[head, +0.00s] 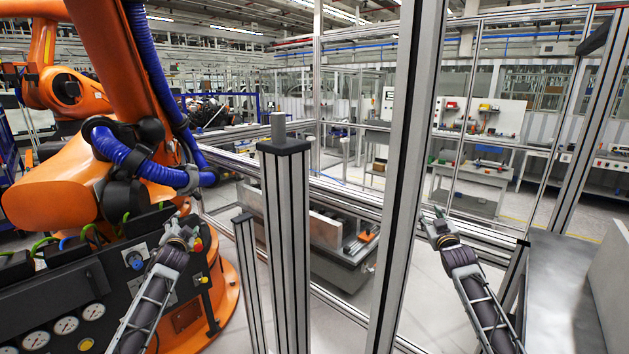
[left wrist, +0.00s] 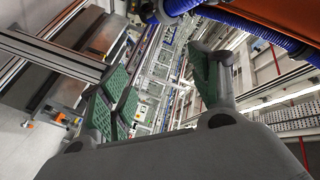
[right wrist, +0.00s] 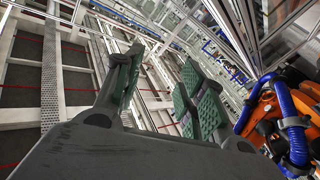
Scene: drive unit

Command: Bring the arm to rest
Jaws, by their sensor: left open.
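My left gripper (head: 186,222) is raised in front of the orange robot and its dark control panel in the head view. In the left wrist view its green-padded fingers (left wrist: 165,72) stand wide apart with nothing between them. My right gripper (head: 436,218) is raised right of the tall aluminium post. In the right wrist view its green-padded fingers (right wrist: 162,72) are apart and empty. Neither gripper holds anything.
An orange industrial robot (head: 60,185) with blue hoses fills the left. A dark panel with gauges (head: 66,325) stands below it. A tall aluminium post (head: 408,150) rises between my arms. A grey metal surface (head: 565,295) lies at the right. Fence rails cross behind.

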